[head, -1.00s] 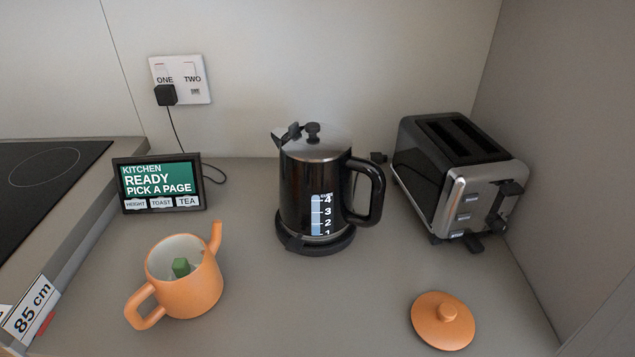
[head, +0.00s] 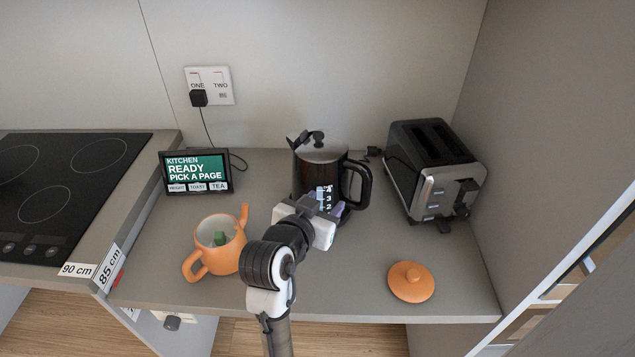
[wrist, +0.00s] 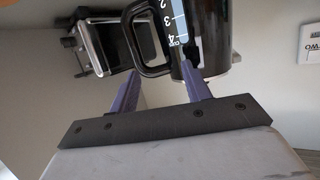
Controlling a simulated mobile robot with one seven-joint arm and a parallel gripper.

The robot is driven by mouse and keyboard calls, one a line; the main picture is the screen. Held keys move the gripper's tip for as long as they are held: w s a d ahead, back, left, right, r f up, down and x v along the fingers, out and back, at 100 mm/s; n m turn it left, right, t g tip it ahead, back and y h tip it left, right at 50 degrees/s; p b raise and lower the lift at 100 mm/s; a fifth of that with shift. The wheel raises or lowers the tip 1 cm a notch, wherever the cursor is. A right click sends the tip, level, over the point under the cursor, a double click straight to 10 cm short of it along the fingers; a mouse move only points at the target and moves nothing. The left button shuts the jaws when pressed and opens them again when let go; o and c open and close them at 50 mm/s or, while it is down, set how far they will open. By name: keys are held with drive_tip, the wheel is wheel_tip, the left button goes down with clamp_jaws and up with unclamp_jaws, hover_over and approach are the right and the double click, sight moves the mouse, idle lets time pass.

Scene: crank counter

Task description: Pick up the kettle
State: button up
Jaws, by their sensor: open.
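The kettle (head: 318,168), black and steel with a water gauge, stands upright on its base. Its black handle (head: 366,186) points right. My gripper (head: 326,202) is open in front of the kettle and hides part of its lower front in the head view. In the wrist view the two purple fingers (wrist: 160,70) point toward the kettle (wrist: 207,30). One fingertip overlaps the kettle body and the other shows beside the handle (wrist: 137,45). Part of the handle appears in line with the gap. I cannot tell whether the fingers touch the kettle.
A toaster (head: 432,170) stands right of the kettle. An orange teapot (head: 228,254) with a green cube inside is at left; its lid (head: 411,282) lies front right. A screen (head: 196,172) reads READY. A hob (head: 70,190) is far left, and a wall bounds the right.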

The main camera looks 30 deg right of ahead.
sight(364, 196)
drive_tip(key=shift+m+g, duration=0.5)
drive_tip(key=shift+g, duration=0.4)
drive_tip(key=d+f+b, duration=0.1)
drive_tip(key=d+b, duration=0.1)
drive_tip(key=d, duration=0.1)
drive_tip(key=d+f+b, duration=0.2)
drive_tip(key=d+b, duration=0.1)
drive_tip(key=w+d+f+b, duration=0.1)
drive_tip(key=d+b, duration=0.2)
drive_tip(key=shift+d+f, duration=0.15)
drive_tip(key=shift+f, duration=0.15)
drive_tip(key=p+x, duration=0.1)
drive_tip(key=x, duration=0.3)
drive_tip(key=shift+d+r, duration=0.1)
drive_tip(key=shift+d, duration=0.2)
drive_tip(key=shift+w+d, duration=0.1)
drive_tip(key=shift+d, duration=0.15)
drive_tip(key=shift+c, duration=0.5)
clamp_jaws()
